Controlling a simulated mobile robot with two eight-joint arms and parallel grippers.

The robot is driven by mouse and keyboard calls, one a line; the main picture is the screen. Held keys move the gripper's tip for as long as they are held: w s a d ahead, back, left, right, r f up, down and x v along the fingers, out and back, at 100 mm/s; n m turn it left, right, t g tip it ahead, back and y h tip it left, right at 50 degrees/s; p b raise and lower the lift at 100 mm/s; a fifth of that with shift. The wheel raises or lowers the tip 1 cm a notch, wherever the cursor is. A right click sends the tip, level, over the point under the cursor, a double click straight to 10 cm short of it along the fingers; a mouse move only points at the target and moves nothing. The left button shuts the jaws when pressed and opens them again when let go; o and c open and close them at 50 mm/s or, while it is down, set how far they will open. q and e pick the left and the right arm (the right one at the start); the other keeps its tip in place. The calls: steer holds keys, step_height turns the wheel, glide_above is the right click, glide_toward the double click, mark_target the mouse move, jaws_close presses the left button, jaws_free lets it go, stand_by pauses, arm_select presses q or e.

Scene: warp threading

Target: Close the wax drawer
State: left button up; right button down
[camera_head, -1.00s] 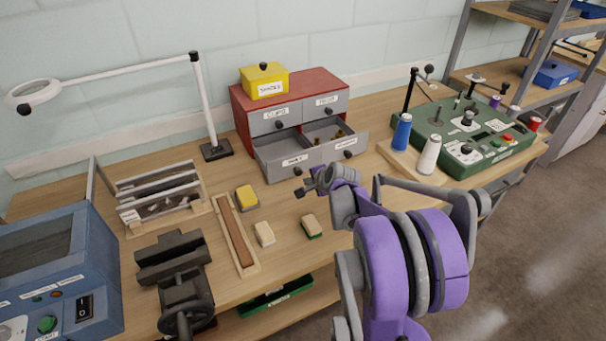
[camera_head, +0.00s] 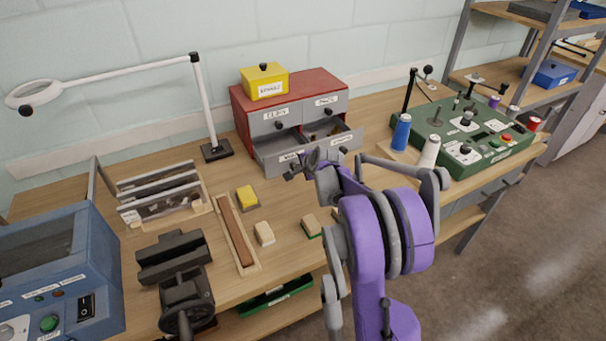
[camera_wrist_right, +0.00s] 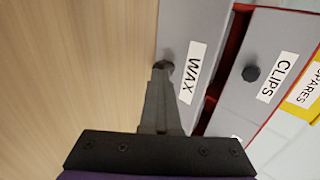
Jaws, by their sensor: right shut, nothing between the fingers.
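The wax drawer (camera_head: 269,160) is the lower left drawer of the red cabinet and stands partly open. In the right wrist view its grey front (camera_wrist_right: 175,35) bears a WAX label, with a dark red gap between it and the CLIPS drawer front. My right gripper (camera_head: 303,166) is in front of the drawer. In the wrist view its closed fingers (camera_wrist_right: 161,78) are at the drawer's dark knob (camera_wrist_right: 164,66), seemingly touching it, with nothing held. The fingers hide part of the knob. My left gripper is not in view.
The neighbouring lower right drawer (camera_head: 348,142) is also open. A yellow SPARES box (camera_head: 264,78) sits on the red cabinet (camera_head: 320,82). A yellow block (camera_head: 247,196) and pale blocks lie on the bench. Blue (camera_head: 401,132) and white (camera_head: 428,153) spools stand right of the cabinet.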

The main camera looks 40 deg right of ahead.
steer(key=w+d, duration=0.1)
steer(key=w, duration=0.2)
steer(key=w+d, duration=0.1)
steer(key=w, duration=0.3)
steer(key=w+d, duration=0.1)
steer(key=w, duration=0.3)
steer(key=shift+w+d, duration=0.1)
steer(key=shift+d, duration=0.15)
steer(key=shift+w+r, duration=0.1)
